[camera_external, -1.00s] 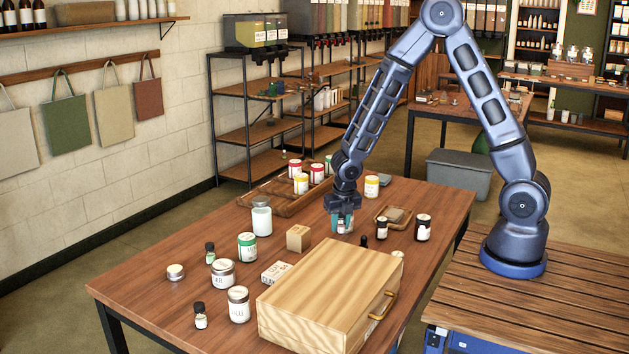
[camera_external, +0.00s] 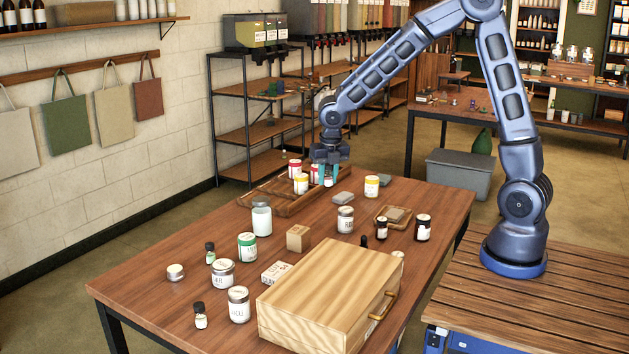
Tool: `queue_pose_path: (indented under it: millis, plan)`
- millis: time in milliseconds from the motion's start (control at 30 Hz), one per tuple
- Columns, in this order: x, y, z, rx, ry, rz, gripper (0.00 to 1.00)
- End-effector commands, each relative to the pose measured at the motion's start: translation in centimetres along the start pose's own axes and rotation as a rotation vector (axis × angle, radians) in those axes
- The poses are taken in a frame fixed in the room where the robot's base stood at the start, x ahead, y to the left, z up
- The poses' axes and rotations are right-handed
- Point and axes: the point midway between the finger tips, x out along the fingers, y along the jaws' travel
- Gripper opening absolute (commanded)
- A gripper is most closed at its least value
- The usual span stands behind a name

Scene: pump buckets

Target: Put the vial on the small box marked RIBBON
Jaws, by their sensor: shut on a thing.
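My gripper (camera_external: 328,182) is at the right end of the wooden tray. It is shut on a small pale jar-like thing, mostly hidden between the teal fingers; I cannot tell if it is raised. Small dark capped bottles that could be the vial stand at the left (camera_external: 210,254), front left (camera_external: 200,317) and right (camera_external: 382,229), with a larger one (camera_external: 423,228) beside the last. Two small boxes stand mid-table: a plain brown one (camera_external: 298,238) and a white-faced one (camera_external: 276,272) with print too small to read. I cannot make out RIBBON on either.
The wooden tray (camera_external: 262,193) holds red-lidded and yellow-lidded jars. A large wooden case (camera_external: 330,295) fills the front. Several labelled jars stand around, including a silver-lidded one (camera_external: 345,220) and a tall white one (camera_external: 261,216).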

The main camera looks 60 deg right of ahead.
Motion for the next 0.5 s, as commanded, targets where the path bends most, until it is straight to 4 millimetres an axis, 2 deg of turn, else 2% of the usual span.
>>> queue_pose_path:
  millis: [33,200,333,500]
  plan:
    - [-0.5,1.5,0.6,0.009,0.000,0.000,0.05]
    - [-2.4,5.2,2.5,0.051,-0.001,-0.005,0.05]
    - [-3.5,7.3,3.4,0.073,-0.001,-0.010,0.05]
    - [-3.9,8.5,3.9,0.089,0.001,-0.013,0.05]
